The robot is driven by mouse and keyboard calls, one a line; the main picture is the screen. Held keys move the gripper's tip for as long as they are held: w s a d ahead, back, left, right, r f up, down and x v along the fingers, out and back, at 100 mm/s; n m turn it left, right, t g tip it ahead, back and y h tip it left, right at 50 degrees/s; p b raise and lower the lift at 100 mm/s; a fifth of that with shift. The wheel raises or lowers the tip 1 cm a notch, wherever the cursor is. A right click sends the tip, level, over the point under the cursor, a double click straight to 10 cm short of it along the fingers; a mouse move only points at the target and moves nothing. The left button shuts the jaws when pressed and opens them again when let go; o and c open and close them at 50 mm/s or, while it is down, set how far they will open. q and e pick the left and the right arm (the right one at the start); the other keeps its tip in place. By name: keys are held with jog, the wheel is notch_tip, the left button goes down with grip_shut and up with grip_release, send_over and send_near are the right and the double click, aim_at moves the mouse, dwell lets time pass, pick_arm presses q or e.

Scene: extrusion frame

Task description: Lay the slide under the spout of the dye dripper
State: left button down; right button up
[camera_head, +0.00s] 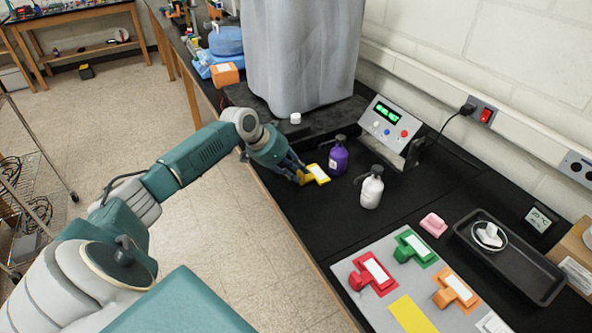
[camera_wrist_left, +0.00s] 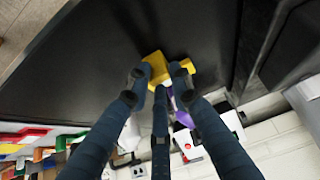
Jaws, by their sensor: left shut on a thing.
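A yellow slide piece with a white label (camera_head: 318,174) is held by my left gripper (camera_head: 301,174) over the black bench, near its front edge. In the left wrist view the fingers close on the yellow piece (camera_wrist_left: 157,66). A purple bottle with a dark top (camera_head: 338,157) stands just right of the yellow piece; a white bottle with a dark top (camera_head: 371,189) stands farther right. Either bottle could be the dye dripper; I cannot tell which. Whether the yellow piece touches the bench is unclear. My right gripper is not in view.
A grey board (camera_head: 352,271) holds red (camera_head: 378,277), green (camera_head: 416,247) and orange (camera_head: 455,290) pieces with white labels, and a bare yellow patch (camera_head: 412,314). A control box with a green display (camera_head: 390,123) stands behind the bottles. A black tray (camera_head: 512,262) lies right.

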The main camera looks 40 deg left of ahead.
pick_arm(q)
jog(key=shift+f, duration=0.15)
jog(key=c, duration=1.5)
grip_release()
jog(key=shift+o, duration=0.2)
jog(key=v, duration=1.2)
